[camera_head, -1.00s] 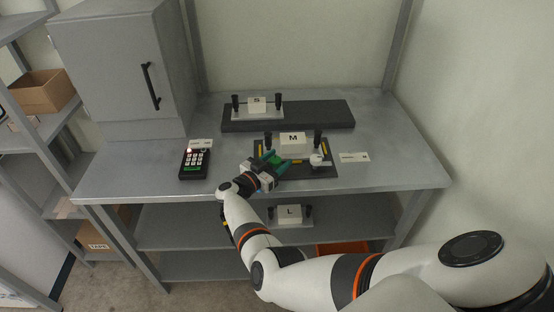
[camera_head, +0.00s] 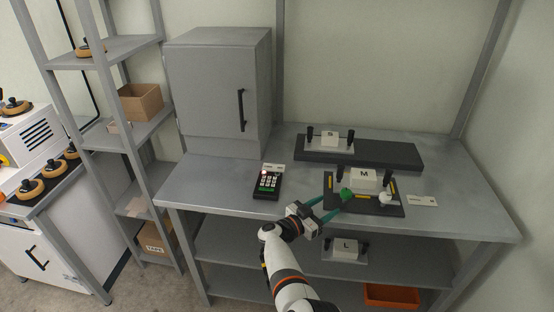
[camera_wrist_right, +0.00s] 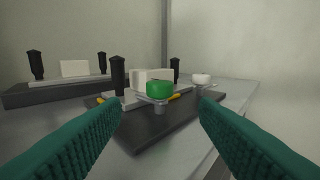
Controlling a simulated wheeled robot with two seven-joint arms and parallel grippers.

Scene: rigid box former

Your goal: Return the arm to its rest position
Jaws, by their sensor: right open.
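My right gripper (camera_head: 332,197) is open and empty, with green fingers. It hangs at the front edge of the grey bench (camera_head: 210,188), just left of the dark plate (camera_head: 388,209) that carries the block marked M (camera_head: 365,179). In the right wrist view its fingers (camera_wrist_right: 160,112) are spread wide. Beyond them are a green knob (camera_wrist_right: 160,89) and a white round knob (camera_wrist_right: 201,79) on the plate. The green knob also shows in the head view (camera_head: 346,194), apart from the fingers. My left gripper is out of view.
A keypad (camera_head: 268,183) lies left of my gripper, before a grey cabinet (camera_head: 212,95). The S block (camera_head: 330,140) sits on a dark slab behind. The L block (camera_head: 345,249) and an orange bin (camera_head: 391,294) are on the lower shelf. A shelf rack stands left.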

